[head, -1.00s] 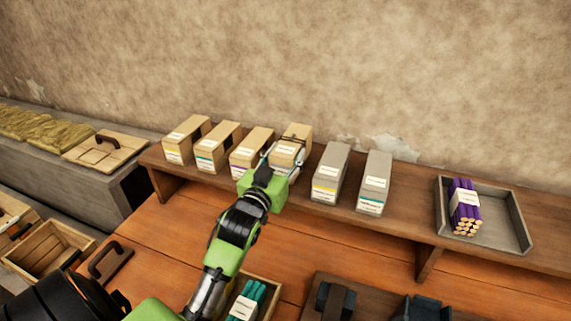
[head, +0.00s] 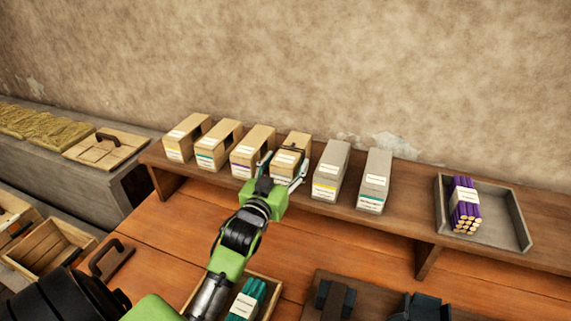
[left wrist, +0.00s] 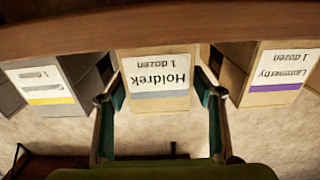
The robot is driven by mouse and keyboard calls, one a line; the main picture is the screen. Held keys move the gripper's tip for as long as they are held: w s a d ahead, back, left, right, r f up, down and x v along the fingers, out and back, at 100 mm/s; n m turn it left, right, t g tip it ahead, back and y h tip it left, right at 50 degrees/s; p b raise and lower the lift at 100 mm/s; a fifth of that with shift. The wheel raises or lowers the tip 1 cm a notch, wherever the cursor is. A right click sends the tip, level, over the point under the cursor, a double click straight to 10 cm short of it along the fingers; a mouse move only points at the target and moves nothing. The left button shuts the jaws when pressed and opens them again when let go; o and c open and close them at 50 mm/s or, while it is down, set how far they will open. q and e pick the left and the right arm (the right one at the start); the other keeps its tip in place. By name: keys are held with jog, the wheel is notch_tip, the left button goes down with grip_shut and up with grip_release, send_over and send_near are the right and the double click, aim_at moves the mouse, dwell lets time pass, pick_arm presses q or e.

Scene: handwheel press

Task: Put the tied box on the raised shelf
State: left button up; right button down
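The tied box (head: 293,140) is tan with a dark tie across its top and a white label. It stands upright on the raised shelf (head: 400,219), between a tan box and a grey box. My left gripper (head: 285,168) is open, with one finger on each side of the tied box's front. In the left wrist view, upside down, the box (left wrist: 155,75) shows its "Holdrek 1 dozen" label and grey stripe between the spread fingers (left wrist: 160,95). Whether a finger touches its side is hard to tell. My right gripper is not in view.
Several tan boxes (head: 252,146) stand to the left on the shelf, and two grey boxes (head: 330,170) stand close on the right. A grey tray (head: 508,218) with a purple bundle (head: 465,204) sits farther right. Teal sticks (head: 247,300) lie in a crate below.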

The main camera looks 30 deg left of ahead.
pick_arm(q)
jog(key=shift+r, duration=0.1)
jog(key=b+v, duration=0.2)
jog(key=v, duration=1)
jog(key=shift+b, duration=0.4)
jog(key=shift+s, duration=0.1)
